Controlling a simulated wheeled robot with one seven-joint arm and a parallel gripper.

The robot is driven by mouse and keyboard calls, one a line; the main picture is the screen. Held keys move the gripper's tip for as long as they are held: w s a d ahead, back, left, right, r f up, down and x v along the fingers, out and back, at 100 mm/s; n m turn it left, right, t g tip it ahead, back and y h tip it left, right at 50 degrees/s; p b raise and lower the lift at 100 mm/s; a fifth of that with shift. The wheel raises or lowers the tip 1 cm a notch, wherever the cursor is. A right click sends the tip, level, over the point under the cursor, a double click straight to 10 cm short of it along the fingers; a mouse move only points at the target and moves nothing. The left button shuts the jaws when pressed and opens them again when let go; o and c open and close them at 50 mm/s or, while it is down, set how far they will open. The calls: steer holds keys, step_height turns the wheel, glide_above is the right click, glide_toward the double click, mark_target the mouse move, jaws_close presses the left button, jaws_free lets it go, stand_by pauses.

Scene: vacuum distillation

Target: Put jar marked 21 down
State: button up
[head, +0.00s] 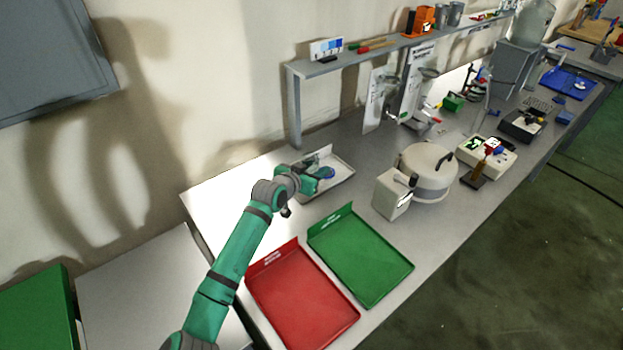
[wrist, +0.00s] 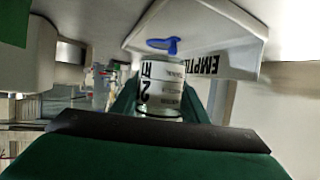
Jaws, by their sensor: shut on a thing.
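The jar marked 21 (wrist: 162,88) is a clear jar with a white label; its label reads upside down in the wrist view. My gripper (head: 322,174) is shut on the jar, with a green finger on each side of it in the wrist view. A white tray (head: 345,187) lies under and around my gripper in the head view. Its wall, lettered "EMPTIE…", shows close behind the jar in the wrist view (wrist: 245,62). A blue item shows at my fingers in the head view and above the jar in the wrist view. I cannot tell whether the jar touches the tray floor.
A green tray (head: 362,262) and a red tray (head: 302,305) lie in front on the bench. A round white device (head: 428,170) and a beige box (head: 391,196) stand to the right. A shelf (head: 390,48) runs along the wall behind.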

steer(key=shift+a+f, duration=0.4)
steer(key=shift+f, duration=0.05)
steer(key=shift+a+f, duration=0.2)
steer(key=shift+f, duration=1.5)
steer(key=shift+f, duration=0.15)
steer(key=o, duration=1.2)
steer(key=shift+r, duration=0.2)
steer(key=v, duration=1.2)
steer(key=shift+f, duration=0.1)
